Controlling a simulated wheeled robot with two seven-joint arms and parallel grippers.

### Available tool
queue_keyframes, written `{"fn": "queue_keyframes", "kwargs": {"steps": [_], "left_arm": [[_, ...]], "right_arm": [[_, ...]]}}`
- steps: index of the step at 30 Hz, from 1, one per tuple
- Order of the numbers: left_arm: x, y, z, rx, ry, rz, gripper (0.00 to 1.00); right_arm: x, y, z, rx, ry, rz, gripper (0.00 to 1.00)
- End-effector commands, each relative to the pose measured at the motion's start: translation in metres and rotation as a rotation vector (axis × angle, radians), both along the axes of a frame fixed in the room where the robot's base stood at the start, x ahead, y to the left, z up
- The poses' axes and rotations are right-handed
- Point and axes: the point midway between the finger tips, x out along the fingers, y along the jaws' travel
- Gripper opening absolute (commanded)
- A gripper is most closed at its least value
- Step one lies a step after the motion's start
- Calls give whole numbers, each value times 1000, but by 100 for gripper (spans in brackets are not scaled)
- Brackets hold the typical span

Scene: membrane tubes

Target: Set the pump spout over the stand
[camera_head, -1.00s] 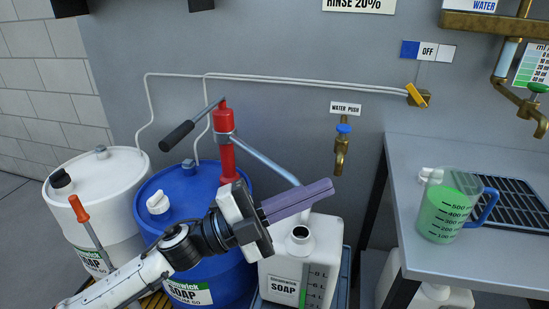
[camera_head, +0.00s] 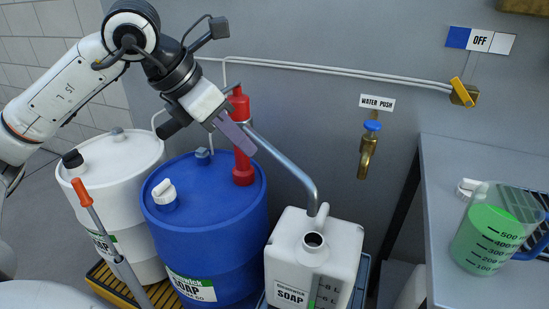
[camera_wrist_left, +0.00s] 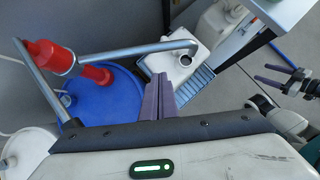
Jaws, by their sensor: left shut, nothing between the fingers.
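The pump (camera_head: 242,165) is a red body on the blue drum (camera_head: 225,235). Its grey metal spout (camera_head: 285,160) reaches right and bends down near the neck of the white soap jug (camera_head: 285,250). The jug is on a blue stand (camera_head: 364,270), mostly hidden beneath it. In the left wrist view the spout (camera_wrist_left: 130,50) ends close beside the jug's mouth. My left gripper (camera_head: 249,148) is shut and empty, in front of the pump and covering part of it. My right gripper (camera_wrist_left: 267,75) shows only in the left wrist view, its fingers apart and empty.
A white drum (camera_head: 125,165) stands left of the blue one, with an orange-handled tool (camera_head: 100,220) in front. A brass tap (camera_head: 367,155) is on the wall. A measuring cup of green liquid (camera_head: 490,240) is on the right table (camera_head: 450,180). Floor right of the stand is partly clear.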

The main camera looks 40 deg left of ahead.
Motion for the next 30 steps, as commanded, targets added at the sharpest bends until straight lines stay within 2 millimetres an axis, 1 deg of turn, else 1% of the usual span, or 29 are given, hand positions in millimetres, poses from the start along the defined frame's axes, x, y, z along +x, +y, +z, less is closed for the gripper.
{"fn": "queue_keyframes", "kwargs": {"steps": [1,7,9,15,19,30], "left_arm": [[6,-4,-12,-4,5,-3,0],[27,-13,-47,-5,4,-3,0],[38,-17,-47,-7,0,-4,0],[56,-23,-56,-4,1,-3,0],[60,-25,-59,-2,0,-2,0],[63,-26,-59,-3,0,-2,0]], "right_arm": [[-1,0,-2,0,3,1,62],[-2,0,-4,0,5,0,62],[-2,0,0,-1,7,1,62],[-1,-1,2,-3,5,1,62],[1,-1,2,-6,3,1,62],[4,-2,4,-7,-3,1,62]]}}
